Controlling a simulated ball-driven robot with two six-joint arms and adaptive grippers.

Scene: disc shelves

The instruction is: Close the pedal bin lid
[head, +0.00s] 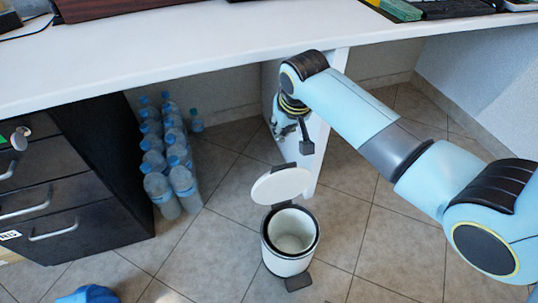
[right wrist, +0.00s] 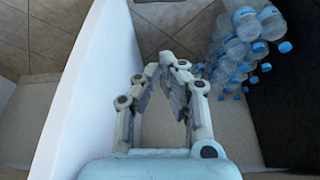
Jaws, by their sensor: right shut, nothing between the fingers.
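The pedal bin (head: 290,262) stands on the tiled floor, white with a dark rim and a pale inside. Its round white lid (head: 281,186) is open, tilted up at the back of the rim. A dark pedal (head: 298,282) shows at its front base. My right gripper (head: 284,128) is above and behind the lid, under the desk, apart from the bin. In the right wrist view its fingers (right wrist: 173,62) come together, shut and empty; the bin is not visible there. My left gripper is in neither view.
A white desk (head: 200,50) spans above, with its white leg panel (head: 318,150) close to my right gripper. Several water bottles (head: 168,150) stand left of the bin, beside a black drawer cabinet (head: 60,190). Floor around the bin's front and right is clear.

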